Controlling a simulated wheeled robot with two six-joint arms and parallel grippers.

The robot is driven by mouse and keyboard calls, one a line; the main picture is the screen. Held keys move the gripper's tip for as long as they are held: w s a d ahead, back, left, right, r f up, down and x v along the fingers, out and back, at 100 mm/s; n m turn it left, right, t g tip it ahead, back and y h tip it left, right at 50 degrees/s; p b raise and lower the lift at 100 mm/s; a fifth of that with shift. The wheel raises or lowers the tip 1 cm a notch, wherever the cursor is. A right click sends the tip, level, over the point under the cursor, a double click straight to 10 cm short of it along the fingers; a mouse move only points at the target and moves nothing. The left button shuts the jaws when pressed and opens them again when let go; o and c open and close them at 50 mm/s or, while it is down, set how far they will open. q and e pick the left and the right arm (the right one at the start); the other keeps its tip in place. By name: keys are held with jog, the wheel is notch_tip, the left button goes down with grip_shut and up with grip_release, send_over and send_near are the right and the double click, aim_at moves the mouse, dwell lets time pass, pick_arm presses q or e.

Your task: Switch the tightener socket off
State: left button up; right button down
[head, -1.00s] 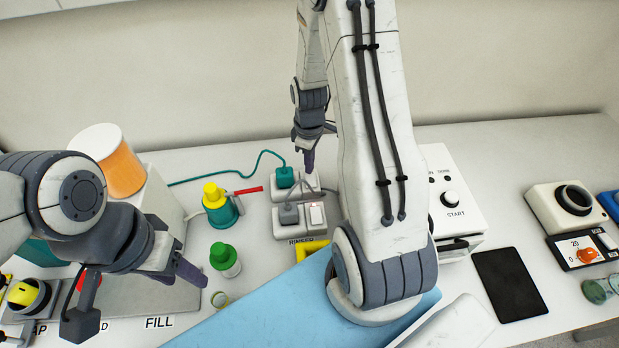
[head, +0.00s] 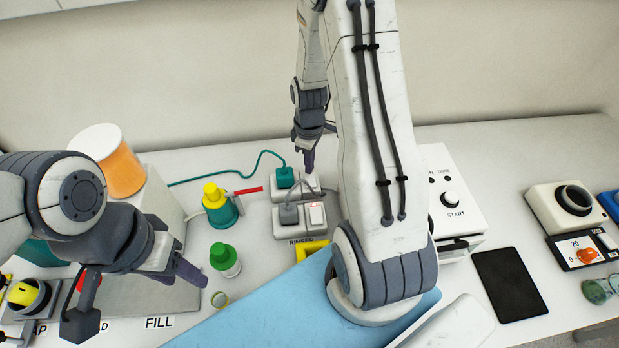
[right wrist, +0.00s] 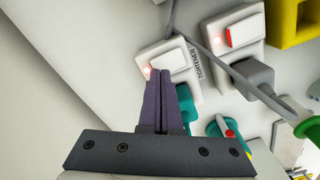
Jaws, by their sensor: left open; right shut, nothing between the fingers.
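The tightener socket (right wrist: 158,53) is a white block with its label beside a white rocker switch (right wrist: 169,61). A faint red glow shows at the rocker's end. In the head view the socket (head: 294,193) stands at the back, with a teal plug (head: 285,177) in it. My right gripper (right wrist: 173,70) is shut and empty, its fingertips at the rocker; I cannot tell whether they touch it. In the head view the right gripper (head: 309,167) points down over the socket's right part. My left gripper (head: 205,281) is open and empty at the left, away from the sockets.
A white START machine (head: 455,190) stands right.

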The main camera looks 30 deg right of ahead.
jog(key=shift+f+b, duration=0.65)
jog(key=shift+f, duration=0.25)
dwell(0.7)
jog(key=shift+r, duration=0.1)
notch_tip(320, 180, up, 7)
jog(key=p, duration=0.6)
dwell(0.5)
